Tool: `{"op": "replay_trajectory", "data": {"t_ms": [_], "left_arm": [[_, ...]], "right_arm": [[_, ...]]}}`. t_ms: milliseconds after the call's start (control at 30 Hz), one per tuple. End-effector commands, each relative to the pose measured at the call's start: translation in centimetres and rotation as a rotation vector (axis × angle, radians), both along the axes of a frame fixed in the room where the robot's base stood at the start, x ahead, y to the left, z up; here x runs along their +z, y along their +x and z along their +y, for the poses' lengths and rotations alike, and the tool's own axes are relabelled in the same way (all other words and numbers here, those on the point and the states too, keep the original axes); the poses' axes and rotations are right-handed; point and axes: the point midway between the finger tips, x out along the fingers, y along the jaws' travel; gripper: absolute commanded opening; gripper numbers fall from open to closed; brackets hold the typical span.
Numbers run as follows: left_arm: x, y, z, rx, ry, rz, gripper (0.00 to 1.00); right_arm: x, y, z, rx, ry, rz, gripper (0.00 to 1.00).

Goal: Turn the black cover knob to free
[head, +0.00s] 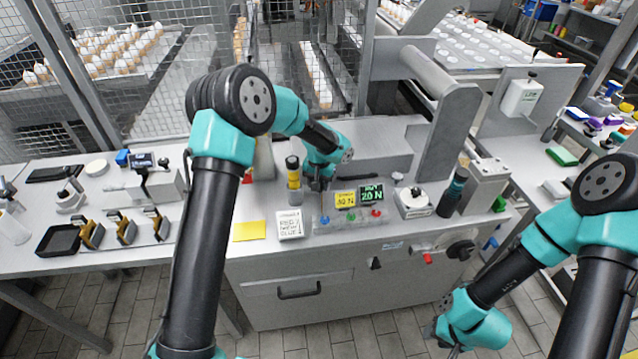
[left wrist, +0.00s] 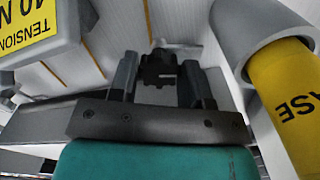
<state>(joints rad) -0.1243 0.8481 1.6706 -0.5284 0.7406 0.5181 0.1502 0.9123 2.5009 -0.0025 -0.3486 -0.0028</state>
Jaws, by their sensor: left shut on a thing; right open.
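The black cover knob (left wrist: 158,72) shows in the left wrist view between the two fingers of my left gripper (left wrist: 158,85), one finger on each side. The gripper is shut on it. In the head view my left gripper (head: 318,184) points down at the back of the machine top, behind the yellow tension sign (head: 345,199); the knob is hidden there by the gripper and arm. My right gripper (head: 434,328) is low at the front, before the cabinet, with nothing seen in it. It is open, though its fingers show poorly.
A yellow grease container (left wrist: 290,105) stands close beside my left gripper. The green display (head: 372,195) stands right of the sign. A white note block (head: 290,224) and yellow paper (head: 249,231) lie in front. A black handwheel (head: 461,249) is on the cabinet front.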

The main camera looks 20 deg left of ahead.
Motion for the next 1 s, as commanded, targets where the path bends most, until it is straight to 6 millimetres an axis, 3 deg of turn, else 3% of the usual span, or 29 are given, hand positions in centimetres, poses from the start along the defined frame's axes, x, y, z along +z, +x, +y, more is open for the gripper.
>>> {"op": "replay_trajectory", "data": {"t_ms": [400, 900, 933, 1000], "left_arm": [[0.06, 0.04, -0.11, 0.237, 0.000, -0.001, 0.20], [0.06, 0.05, -0.11, 0.272, 0.000, -0.001, 0.20], [0.06, 0.05, -0.11, 0.272, 0.000, -0.001, 0.45], [0.06, 0.05, -0.11, 0.271, 0.000, -0.001, 0.51]], "right_arm": [[0.00, 0.00, 0.00, 0.000, 0.000, 0.000, 0.43], [0.00, 0.00, 0.00, 0.000, 0.000, 0.000, 0.43], [0.00, 0.00, 0.00, 0.000, 0.000, 0.000, 0.43], [0.00, 0.00, 0.00, 0.000, 0.000, 0.000, 0.43]]}}
